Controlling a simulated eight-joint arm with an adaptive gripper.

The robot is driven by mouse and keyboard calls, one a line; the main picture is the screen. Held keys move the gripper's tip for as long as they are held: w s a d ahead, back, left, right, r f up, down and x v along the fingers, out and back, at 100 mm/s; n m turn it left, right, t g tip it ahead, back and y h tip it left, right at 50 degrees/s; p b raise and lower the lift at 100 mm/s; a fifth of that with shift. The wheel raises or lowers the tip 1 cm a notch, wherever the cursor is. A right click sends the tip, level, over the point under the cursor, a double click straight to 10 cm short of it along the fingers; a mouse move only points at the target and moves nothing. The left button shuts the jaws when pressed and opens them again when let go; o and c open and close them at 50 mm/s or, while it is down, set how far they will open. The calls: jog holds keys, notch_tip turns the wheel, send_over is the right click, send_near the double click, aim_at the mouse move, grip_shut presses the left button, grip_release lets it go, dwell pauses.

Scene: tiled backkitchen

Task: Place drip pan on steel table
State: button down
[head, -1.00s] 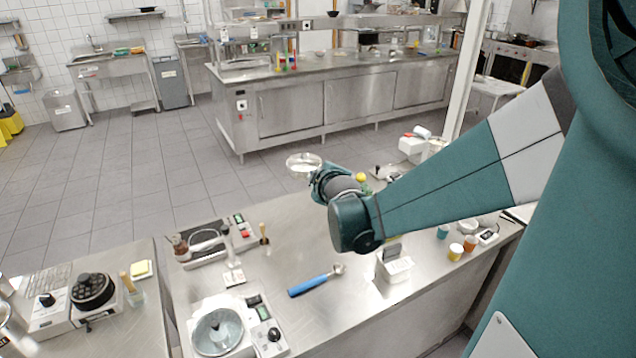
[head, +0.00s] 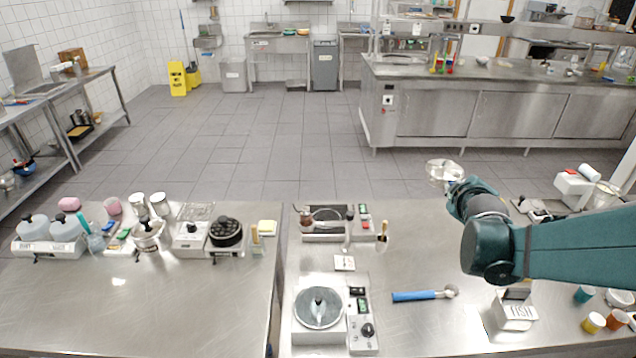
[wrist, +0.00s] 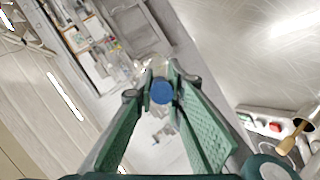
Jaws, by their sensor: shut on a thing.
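A shiny, round, shallow metal dish, which I take to be the drip pan (head: 443,170), is at the tip of my gripper (head: 456,186) in the head view. My gripper is shut on it and holds it in the air by the far edge of the right steel counter. In the wrist view the two green fingers (wrist: 162,84) come together around a small blue round part (wrist: 161,92); the pan's outline is hard to make out there. Steel worktops in the head view are the left steel table (head: 150,310) and the right steel counter (head: 430,335).
A narrow gap parts the two. Open tiled floor lies behind.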

jog(key=shift+w+a, duration=0.1)
jog(key=shift+a, duration=0.05)
